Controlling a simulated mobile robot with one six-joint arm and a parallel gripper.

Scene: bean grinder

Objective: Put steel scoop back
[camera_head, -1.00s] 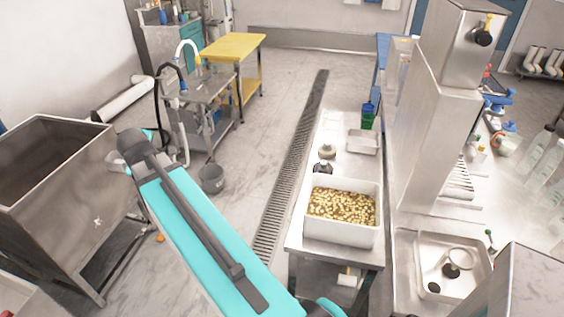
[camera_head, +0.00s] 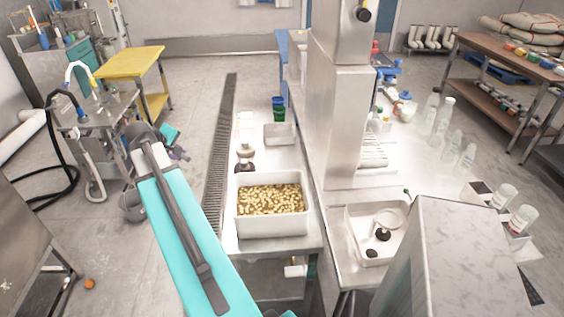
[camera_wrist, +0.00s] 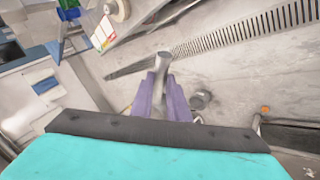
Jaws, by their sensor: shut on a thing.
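My gripper (camera_wrist: 162,88) shows in the wrist view with its purple fingers shut on a grey metal piece, which looks like part of the steel scoop (camera_wrist: 163,62). Its rounded end sticks out beyond the fingertips; the rest is hidden between them. In the head view my gripper (camera_head: 178,150) is small, at the far end of the teal arm, left of the bench and over the floor. The scoop cannot be made out there. A white bin of pale beans (camera_head: 238,222) stands on the bench, right of my arm.
Behind the bin, the bench holds a small metal tray (camera_head: 280,139), green and blue cups (camera_head: 279,113) and dark-topped small items. A tall steel machine (camera_head: 335,120) stands right of it. A sink-like tray (camera_head: 350,240) holds round items. Floor left of the bench has a drain grate (camera_head: 218,150).

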